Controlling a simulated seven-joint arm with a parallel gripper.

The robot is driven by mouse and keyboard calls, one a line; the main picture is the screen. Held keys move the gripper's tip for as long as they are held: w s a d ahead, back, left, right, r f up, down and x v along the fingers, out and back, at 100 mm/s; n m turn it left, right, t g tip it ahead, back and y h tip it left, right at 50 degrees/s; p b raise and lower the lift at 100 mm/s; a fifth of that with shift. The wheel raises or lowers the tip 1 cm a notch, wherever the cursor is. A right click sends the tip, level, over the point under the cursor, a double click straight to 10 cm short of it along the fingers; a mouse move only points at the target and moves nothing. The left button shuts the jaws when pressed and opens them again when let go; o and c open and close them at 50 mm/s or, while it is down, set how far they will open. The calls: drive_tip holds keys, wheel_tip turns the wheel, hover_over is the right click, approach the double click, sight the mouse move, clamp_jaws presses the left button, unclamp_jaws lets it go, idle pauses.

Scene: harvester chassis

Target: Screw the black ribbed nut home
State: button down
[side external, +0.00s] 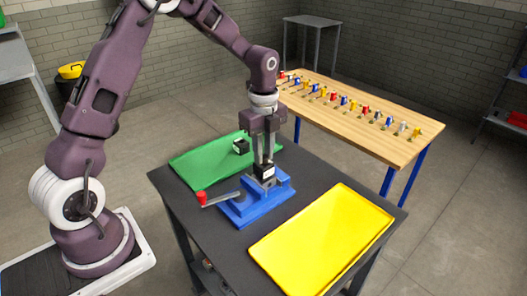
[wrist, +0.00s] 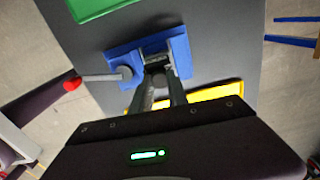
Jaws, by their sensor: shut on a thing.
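My gripper (side external: 264,160) points straight down over a blue fixture (side external: 240,212) and is shut on a small dark piece at its top. I take this piece to be the black ribbed nut, but its ribs are too small to make out and the fingers partly hide it. A black block with a pale mark (side external: 264,172) sits in the fixture right at the fingertips. In the wrist view my gripper (wrist: 157,72) reaches onto the blue fixture (wrist: 118,56). Whether the nut is seated or tilted cannot be told.
A grey lever with a red knob (side external: 201,198) sticks out left from the fixture. A green tray (side external: 196,167) with another black block (side external: 241,146) lies behind. A yellow tray (side external: 322,240) lies at front right. A wooden bench (side external: 350,125) bears several coloured pieces.

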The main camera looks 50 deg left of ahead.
drive_tip(key=m, duration=0.5)
drive_tip(key=m, duration=0.5)
drive_tip(key=shift+m, duration=0.4)
drive_tip(key=m, duration=0.9)
drive_tip(key=shift+m, duration=0.4)
drive_tip(key=c, duration=1.5)
unclamp_jaws()
